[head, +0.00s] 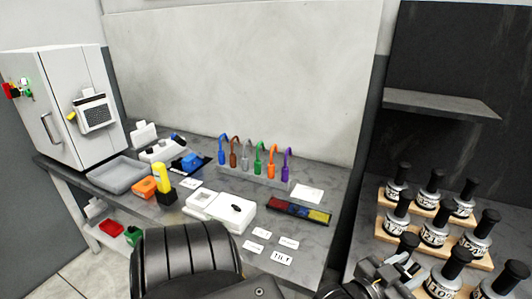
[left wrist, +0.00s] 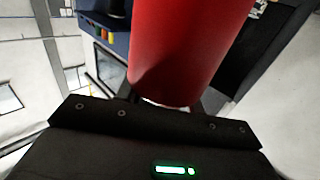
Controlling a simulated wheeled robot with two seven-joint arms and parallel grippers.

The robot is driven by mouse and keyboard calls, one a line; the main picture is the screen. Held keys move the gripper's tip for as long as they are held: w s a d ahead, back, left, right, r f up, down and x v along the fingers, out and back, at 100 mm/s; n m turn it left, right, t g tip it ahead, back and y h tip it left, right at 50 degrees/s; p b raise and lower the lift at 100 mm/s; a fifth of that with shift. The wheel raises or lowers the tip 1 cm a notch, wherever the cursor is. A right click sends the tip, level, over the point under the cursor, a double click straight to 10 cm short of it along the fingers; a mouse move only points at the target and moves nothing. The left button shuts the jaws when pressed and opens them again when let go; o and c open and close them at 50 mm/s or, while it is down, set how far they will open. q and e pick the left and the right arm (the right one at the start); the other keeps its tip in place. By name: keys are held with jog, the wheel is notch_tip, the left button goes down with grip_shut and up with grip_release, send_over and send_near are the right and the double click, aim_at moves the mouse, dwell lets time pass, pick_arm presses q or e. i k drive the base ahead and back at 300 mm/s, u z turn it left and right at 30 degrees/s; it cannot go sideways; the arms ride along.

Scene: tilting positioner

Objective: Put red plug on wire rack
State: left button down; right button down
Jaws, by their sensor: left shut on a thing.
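In the left wrist view a large smooth red cylinder, the red plug (left wrist: 188,45), stands between the fingers of my left gripper (left wrist: 165,100), which is shut on it. Its upper end is cut off by the picture edge. In the head view my left gripper (head: 398,268) shows partly at the bottom edge, near the bottles and apart from the rack; no red plug can be made out there. The wire rack (head: 247,181) stands on the bench with a row of blue, brown, grey, green, orange and purple hooked plugs. My right gripper is not in view.
Several black-capped bottles (head: 434,232) stand on wooden steps at right. A white device (head: 215,207), a coloured tray (head: 297,212) and label cards (head: 282,257) lie before the rack. A grey tray (head: 118,171) and a white cabinet (head: 65,100) are at left.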

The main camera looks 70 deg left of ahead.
aim_at(245, 191)
jog(key=u, duration=0.75)
jog(key=i, duration=0.85)
jog(key=u, duration=0.75)
